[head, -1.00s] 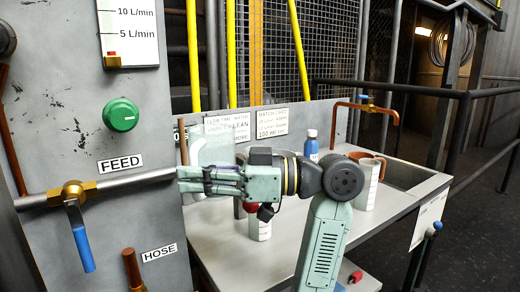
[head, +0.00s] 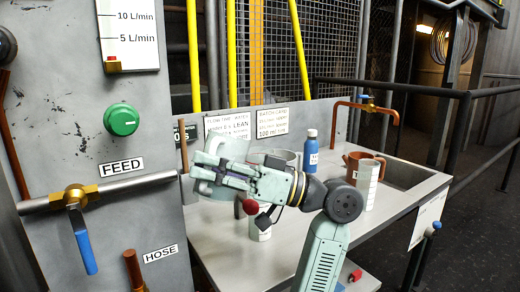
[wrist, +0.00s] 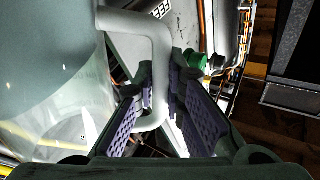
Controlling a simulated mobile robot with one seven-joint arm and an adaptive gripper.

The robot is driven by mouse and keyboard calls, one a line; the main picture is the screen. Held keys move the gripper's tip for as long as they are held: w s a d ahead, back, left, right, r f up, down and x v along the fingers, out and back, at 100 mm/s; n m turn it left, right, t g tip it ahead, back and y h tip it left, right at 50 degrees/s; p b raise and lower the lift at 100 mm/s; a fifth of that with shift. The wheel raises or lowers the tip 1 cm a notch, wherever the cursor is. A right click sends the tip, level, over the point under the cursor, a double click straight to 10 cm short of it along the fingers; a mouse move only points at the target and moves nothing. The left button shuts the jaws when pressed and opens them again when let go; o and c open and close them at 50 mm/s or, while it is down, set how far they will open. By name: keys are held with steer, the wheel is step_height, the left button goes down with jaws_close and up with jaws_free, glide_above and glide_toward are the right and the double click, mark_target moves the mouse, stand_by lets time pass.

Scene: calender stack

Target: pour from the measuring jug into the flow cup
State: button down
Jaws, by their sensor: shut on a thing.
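My gripper (head: 225,172) is shut on the handle of the measuring jug, a pale translucent vessel (head: 203,187). In the wrist view the pale bent handle (wrist: 155,60) runs between the jaws (wrist: 155,105), and the clear jug body (wrist: 60,70) fills the left side. The jug is tilted in the head view, above the left part of the bench, and partly hidden by my fingers. I see no stream of liquid. A white marked cylinder (head: 260,232) stands below my gripper, its top hidden. I cannot tell for certain which vessel is the flow cup.
A grey pot (head: 278,154) stands behind my gripper. A grey panel with the feed pipe (head: 150,181) rises at left.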

mark_target(220, 139)
steer(key=shift+w+d+r+m+y, duration=0.25)
steer(key=shift+w+m+y, duration=0.1)
steer(key=shift+m, duration=0.15)
steer(key=r+p, duration=0.1)
steer(key=w+r+m+t+p, duration=0.1)
steer(key=p, duration=0.1)
steer(key=d+r+m+y+p, duration=0.1)
steer(key=r, duration=0.1)
steer(key=shift+w+d+t+p, duration=0.1)
steer(key=shift+w+t+p, duration=0.1)
steer(key=shift+t+p, duration=0.15)
steer(key=shift+w+d+r+m+t+p, duration=0.15)
steer(key=shift+r+m+t+p, duration=0.2)
steer(key=shift+m, duration=0.35)
steer(key=shift+w+d+r+m+y+p, duration=0.1)
steer(key=shift+w+r+m+y+p, duration=0.25)
steer(key=shift+p, duration=0.35)
steer(key=shift+w+d+m+t+y+p, duration=0.1)
steer(key=shift+d+m+t+y+p, duration=0.1)
steer(key=shift+m+t+p, duration=0.4)
steer(key=shift+d+m+t+y+p, duration=0.1)
steer(key=shift+m+t+y+p, duration=0.1)
steer(key=shift+m+t+p, duration=0.35)
steer(key=shift+w+d+r+m+t+p, duration=0.2)
steer(key=shift+r+m+t+p, duration=0.35)
steer(key=shift+m+p, duration=0.3)
steer(key=shift+w+d+r+m+t+p, duration=0.1)
steer(key=shift+w+r+m+t+p, duration=0.2)
steer(key=shift+m+t+p, duration=0.45)
